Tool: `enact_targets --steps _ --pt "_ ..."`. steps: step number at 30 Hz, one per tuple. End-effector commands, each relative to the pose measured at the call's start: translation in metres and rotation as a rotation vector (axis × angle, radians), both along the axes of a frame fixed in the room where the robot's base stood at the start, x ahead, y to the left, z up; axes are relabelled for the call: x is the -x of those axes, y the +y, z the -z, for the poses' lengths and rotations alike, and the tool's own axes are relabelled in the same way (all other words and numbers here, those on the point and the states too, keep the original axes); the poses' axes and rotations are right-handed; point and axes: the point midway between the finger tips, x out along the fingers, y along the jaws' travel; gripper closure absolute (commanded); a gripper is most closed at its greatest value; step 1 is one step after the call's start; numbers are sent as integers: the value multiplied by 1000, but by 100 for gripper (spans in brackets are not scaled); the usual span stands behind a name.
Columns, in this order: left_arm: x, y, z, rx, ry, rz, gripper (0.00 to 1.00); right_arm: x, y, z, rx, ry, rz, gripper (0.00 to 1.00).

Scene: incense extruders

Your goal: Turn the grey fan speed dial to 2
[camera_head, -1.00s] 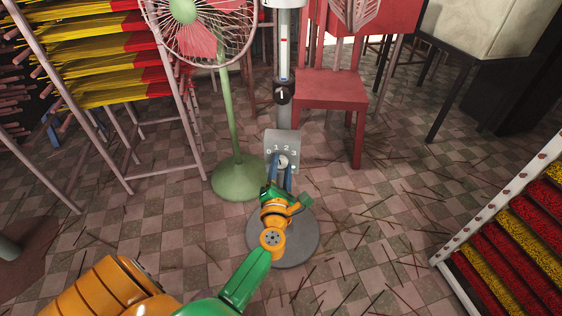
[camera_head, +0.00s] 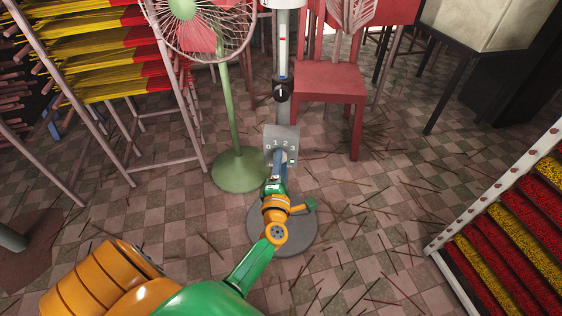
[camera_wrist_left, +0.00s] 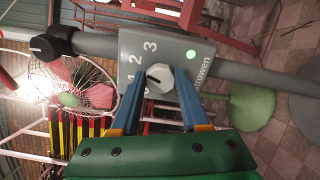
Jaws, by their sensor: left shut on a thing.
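The grey fan speed dial (camera_wrist_left: 160,79) sits on a grey control box (camera_head: 283,135) marked 0, 1, 2 and 3. The box (camera_wrist_left: 180,48) fills the middle of the left wrist view, with a lit green lamp (camera_wrist_left: 191,54). My left gripper (camera_head: 279,158) is at the box front, its two blue fingers on either side of the dial. In the left wrist view the gripper (camera_wrist_left: 159,88) is shut on the dial. The dial's dark mark seems to face roughly the 1; the exact setting is hard to tell. In the head view the fingers mostly hide the dial. My right gripper is out of view.
The box is on a grey post with a black knob (camera_head: 281,91) above and a round base (camera_head: 295,240) below. A green pedestal fan (camera_head: 236,170) stands left. A red chair (camera_head: 330,85) is behind, and an incense rack (camera_head: 500,230) is right.

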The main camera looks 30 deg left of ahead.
Motion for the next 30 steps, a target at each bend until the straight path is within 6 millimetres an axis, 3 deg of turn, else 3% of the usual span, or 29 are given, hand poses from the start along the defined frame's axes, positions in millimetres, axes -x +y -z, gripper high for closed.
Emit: enact_targets --steps 11,12,14,15,24,30 --pt "0 0 2 0 4 1 100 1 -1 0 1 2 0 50" --pt "0 0 2 0 4 1 44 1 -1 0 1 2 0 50" --pt "0 0 2 0 4 1 28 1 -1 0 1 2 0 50" --pt "0 0 1 0 3 1 25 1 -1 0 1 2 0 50" --pt "3 -2 0 -1 3 1 25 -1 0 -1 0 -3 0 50" --pt "39 -22 0 1 5 0 25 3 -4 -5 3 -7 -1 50"
